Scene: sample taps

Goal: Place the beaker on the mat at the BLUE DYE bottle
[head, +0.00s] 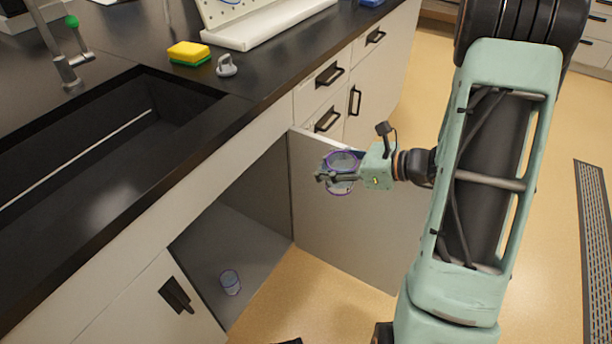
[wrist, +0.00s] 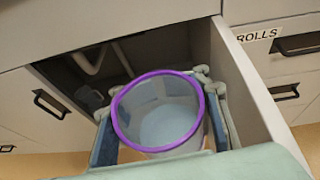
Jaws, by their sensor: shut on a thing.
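My gripper (head: 338,176) is shut on a clear beaker (head: 342,160) with a purple rim. It holds the beaker in the air in front of the open cabinet door, below counter height. In the wrist view the beaker (wrist: 158,115) sits between the two fingers, its open mouth facing the camera, and it looks empty. The mat and the BLUE DYE bottle are not seen in either view.
The cabinet under the sink stands open, its door (head: 345,220) swung out beside my gripper. A second small clear vessel (head: 230,282) is on the cabinet floor. A yellow-green sponge (head: 188,53) and a grey stopper-like object (head: 226,66) are on the dark counter by the sink (head: 100,150).

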